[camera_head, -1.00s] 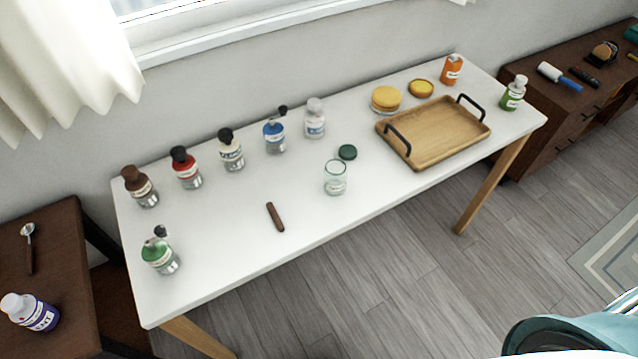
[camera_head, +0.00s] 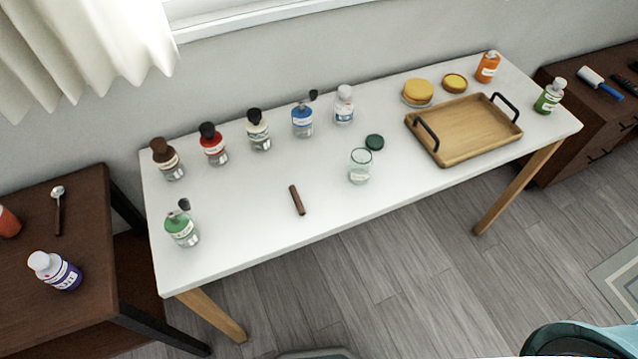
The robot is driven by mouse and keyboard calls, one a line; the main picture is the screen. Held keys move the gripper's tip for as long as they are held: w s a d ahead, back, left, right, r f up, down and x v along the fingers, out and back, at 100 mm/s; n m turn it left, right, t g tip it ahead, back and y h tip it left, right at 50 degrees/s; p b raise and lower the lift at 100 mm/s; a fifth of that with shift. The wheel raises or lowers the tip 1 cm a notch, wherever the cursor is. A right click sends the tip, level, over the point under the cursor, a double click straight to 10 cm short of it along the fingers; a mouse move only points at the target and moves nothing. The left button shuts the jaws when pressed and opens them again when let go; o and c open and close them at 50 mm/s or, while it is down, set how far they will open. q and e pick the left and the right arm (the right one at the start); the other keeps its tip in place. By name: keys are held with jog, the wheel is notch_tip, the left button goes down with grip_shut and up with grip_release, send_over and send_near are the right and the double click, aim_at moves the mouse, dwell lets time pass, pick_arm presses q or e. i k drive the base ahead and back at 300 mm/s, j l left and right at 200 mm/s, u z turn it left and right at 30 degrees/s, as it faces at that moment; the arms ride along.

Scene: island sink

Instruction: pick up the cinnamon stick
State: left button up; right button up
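The cinnamon stick (camera_head: 297,200) is a short brown rod lying on the white table (camera_head: 250,215), near its front edge and left of the glass jar (camera_head: 360,167). Its full length shows and nothing covers it. Neither of my grippers shows in the head view. A teal rounded part of mine is at the bottom right corner.
Several bottles line the table's back, and a green-labelled bottle (camera_head: 181,228) stands front left. A green lid (camera_head: 375,142) lies by the jar. A wooden tray (camera_head: 440,157) is at right. A dark side table (camera_head: 95,215) stands left. Table around the stick is clear.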

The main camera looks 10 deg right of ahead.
aim_at(298, 202)
jog(key=l+u, duration=0.2)
jog(key=u, duration=0.85)
jog(key=k+l+u, duration=0.15)
jog(key=l+u, duration=0.2)
jog(key=k+l+u, duration=0.25)
jog(key=l+u, duration=0.15)
jog(key=l, duration=0.15)
jog(key=k+l+u, duration=0.5)
jog(key=k+l, duration=0.95)
jog(key=k, duration=0.05)
